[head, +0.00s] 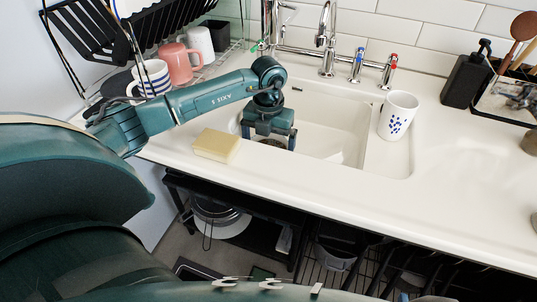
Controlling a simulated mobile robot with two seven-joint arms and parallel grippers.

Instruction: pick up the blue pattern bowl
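No bowl with a blue pattern can be clearly made out. A white mug with blue spots (397,117) stands at the right side of the sink. My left gripper (268,142) is over the left part of the white sink (325,122), fingers pointing down and spread apart, with nothing visible held between them. The arm and gripper hide part of the sink's left side. A small pale shape (335,157) shows low in the sink by its front edge; I cannot tell what it is. My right gripper is not in view.
A yellow sponge (216,146) lies on the counter in front of the sink. A striped mug (153,78), a pink mug (178,63) and a black dish rack (92,40) are at the left. Taps (328,45) rise behind the sink.

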